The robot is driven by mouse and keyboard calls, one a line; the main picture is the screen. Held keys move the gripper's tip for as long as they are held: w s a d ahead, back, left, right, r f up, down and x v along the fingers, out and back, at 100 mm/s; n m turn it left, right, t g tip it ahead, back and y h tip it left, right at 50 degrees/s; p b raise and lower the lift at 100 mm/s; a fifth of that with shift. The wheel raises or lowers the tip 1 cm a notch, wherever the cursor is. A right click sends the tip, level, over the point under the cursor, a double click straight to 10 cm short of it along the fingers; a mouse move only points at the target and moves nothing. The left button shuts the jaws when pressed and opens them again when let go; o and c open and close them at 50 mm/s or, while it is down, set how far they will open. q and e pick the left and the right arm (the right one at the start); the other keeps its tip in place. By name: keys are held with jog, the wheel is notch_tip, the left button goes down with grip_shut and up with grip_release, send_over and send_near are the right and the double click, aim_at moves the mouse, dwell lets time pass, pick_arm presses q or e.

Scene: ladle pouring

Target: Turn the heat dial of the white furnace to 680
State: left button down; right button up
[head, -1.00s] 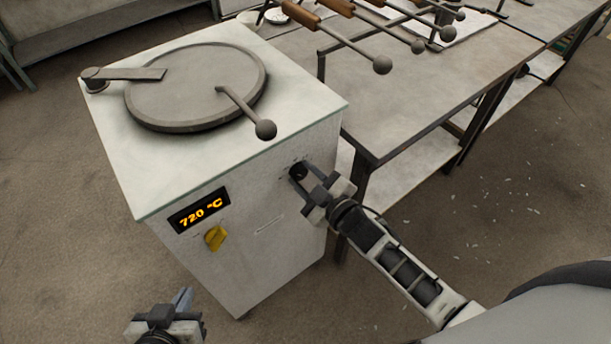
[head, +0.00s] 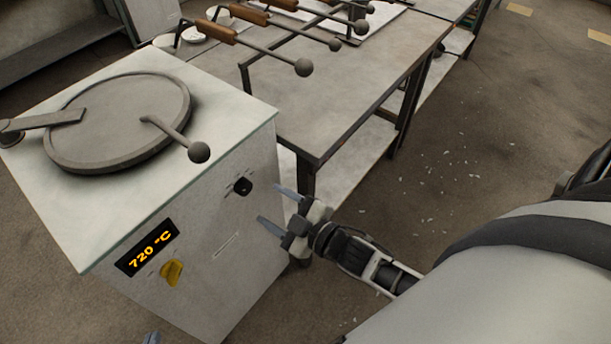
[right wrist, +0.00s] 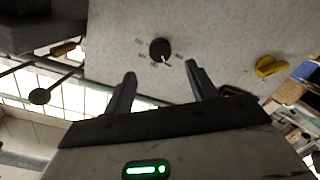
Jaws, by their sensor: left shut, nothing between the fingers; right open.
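The white furnace (head: 215,235) stands at the left in the head view, and its display (head: 147,247) reads 720 °C. The black round dial (head: 243,186) sits on its front face near the right edge. In the right wrist view the dial (right wrist: 160,49) has small markings around it and a light pointer line. My right gripper (head: 271,206) is open and empty, in front of the dial and apart from it. Its two fingers also show in the right wrist view (right wrist: 160,88). Only a tip of my left gripper (head: 152,338) shows at the bottom edge, shut.
A yellow knob (head: 171,272) sits below the display. A round lid (head: 118,122) with a handle and a ball-ended lever lies on the furnace top. A metal table (head: 340,110) with several wooden-handled tools stands behind to the right.

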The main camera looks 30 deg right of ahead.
jog(key=v, duration=0.8)
jog(key=shift+s, duration=0.2)
jog(key=shift+d+r, duration=0.1)
jog(key=s+r+m+g+h, duration=0.3)
jog(key=s+m+g+h, duration=0.3)
jog(key=s+m+g, duration=0.45)
jog(key=w+a+f+n+t+y, duration=0.2)
jog(key=w+a+f+t+y, duration=0.1)
jog(key=w+f, duration=0.4)
jog(key=shift+w+a+t, duration=0.2)
jog(key=shift+a+t, duration=0.6)
jog(key=shift+t, duration=0.15)
dwell(0.4)
